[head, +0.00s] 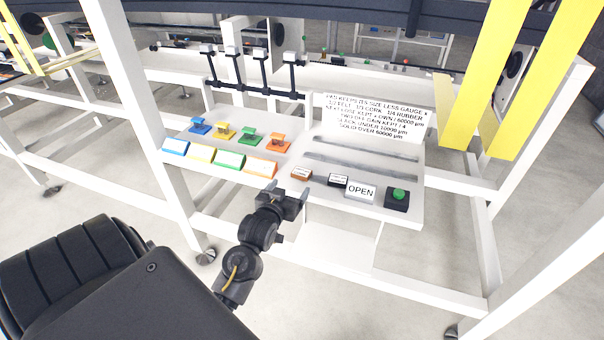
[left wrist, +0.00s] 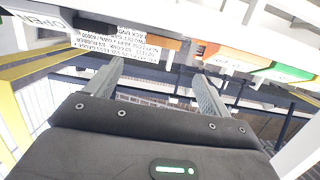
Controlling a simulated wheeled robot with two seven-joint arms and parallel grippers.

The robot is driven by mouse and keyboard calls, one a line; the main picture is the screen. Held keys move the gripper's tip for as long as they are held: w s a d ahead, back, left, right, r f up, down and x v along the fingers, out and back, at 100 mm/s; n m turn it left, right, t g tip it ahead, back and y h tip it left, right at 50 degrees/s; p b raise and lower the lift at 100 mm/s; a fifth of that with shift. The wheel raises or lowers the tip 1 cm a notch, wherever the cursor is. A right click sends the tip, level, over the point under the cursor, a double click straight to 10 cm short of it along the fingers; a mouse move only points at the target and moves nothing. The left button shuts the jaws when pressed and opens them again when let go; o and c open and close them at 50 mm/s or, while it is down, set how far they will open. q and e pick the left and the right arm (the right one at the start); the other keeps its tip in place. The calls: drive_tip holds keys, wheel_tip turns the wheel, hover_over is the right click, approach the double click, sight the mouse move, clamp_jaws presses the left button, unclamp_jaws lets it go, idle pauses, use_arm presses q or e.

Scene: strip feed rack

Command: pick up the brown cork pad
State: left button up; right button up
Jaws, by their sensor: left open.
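The brown cork pad (head: 301,173) is a small brown block with a pale label on its front. It lies on the white shelf (head: 330,212) near the front edge, left of a black labelled pad (head: 338,181). My left gripper (head: 287,193) is just in front of the shelf edge, near the brown pad and apart from it. In the left wrist view the gripper's two fingers (left wrist: 158,70) are spread with nothing between them, and the brown pad (left wrist: 164,41) shows beyond them. My right gripper is not in view.
An OPEN sign (head: 360,192) and a green button (head: 398,195) stand to the right. Blue, yellow, green and orange blocks with matching labels (head: 230,158) stand to the left. A text sign (head: 375,118) is behind. White frame posts (head: 140,110) flank the shelf.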

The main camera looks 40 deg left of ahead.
sight(300, 178)
use_arm(q)
drive_tip(key=x, duration=0.5)
drive_tip(key=shift+w+f, duration=0.1)
drive_tip(key=shift+f+p+x, duration=0.2)
drive_tip(key=shift+p+x, duration=0.7)
drive_tip(key=shift+x, duration=1.65)
drive_tip(key=c, duration=1.1)
